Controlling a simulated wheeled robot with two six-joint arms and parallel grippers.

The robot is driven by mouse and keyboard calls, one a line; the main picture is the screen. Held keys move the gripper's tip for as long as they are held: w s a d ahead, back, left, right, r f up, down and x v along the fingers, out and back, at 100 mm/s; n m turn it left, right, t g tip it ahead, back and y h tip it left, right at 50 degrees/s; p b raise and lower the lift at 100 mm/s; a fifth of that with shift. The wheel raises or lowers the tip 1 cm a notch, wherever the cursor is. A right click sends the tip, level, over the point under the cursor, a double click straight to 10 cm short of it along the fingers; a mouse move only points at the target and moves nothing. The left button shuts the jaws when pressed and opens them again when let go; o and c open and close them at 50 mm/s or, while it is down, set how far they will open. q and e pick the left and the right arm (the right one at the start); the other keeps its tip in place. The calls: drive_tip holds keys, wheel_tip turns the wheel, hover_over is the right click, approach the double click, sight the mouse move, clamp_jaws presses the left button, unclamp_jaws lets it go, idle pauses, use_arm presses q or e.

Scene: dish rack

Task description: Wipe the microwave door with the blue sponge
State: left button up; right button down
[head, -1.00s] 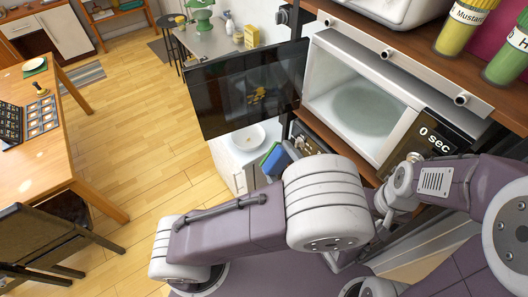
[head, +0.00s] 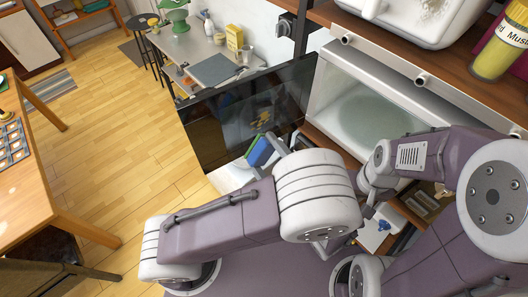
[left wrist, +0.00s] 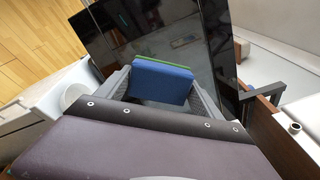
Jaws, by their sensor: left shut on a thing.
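The blue sponge (head: 258,150), with a green layer on its far side, is held in my left gripper (head: 268,147). In the left wrist view the sponge (left wrist: 162,80) sits between the two grey fingers, its blue face towards the camera. The microwave door (head: 222,115) is a dark glossy panel standing open to the left of the microwave (head: 370,110). The sponge is in front of the door's lower part. I cannot tell whether they touch. The door also fills the middle of the left wrist view (left wrist: 115,40). My right arm is in view, but its gripper does not show.
A grey counter (head: 185,45) with a yellow box (head: 234,40) stands behind the door. A wooden table (head: 50,215) is at left, with clear floor between. A white bowl (left wrist: 72,96) is left of my gripper.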

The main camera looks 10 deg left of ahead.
sight(255, 141)
use_arm(q)
drive_tip(key=shift+s+r, duration=0.1)
drive_tip(key=shift+a+r, duration=0.1)
drive_tip(key=shift+a, duration=0.05)
drive_tip(key=x, duration=0.5)
drive_tip(key=shift+s+d, duration=0.15)
drive_tip(key=shift+d, duration=0.15)
use_arm(e)
drive_tip(key=shift+s+d+r, duration=0.15)
drive_tip(key=shift+s+d, duration=0.3)
drive_tip(key=shift+s, duration=0.05)
use_arm(q)
drive_tip(key=shift+w+a, duration=0.2)
drive_tip(key=shift+w, duration=0.05)
use_arm(e)
drive_tip(key=shift+w+a, duration=0.1)
drive_tip(key=shift+a, duration=0.05)
use_arm(q)
drive_tip(key=shift+w+a, duration=0.1)
drive_tip(key=shift+w+a, duration=0.1)
drive_tip(key=shift+w+a, duration=0.2)
drive_tip(key=shift+w, duration=0.05)
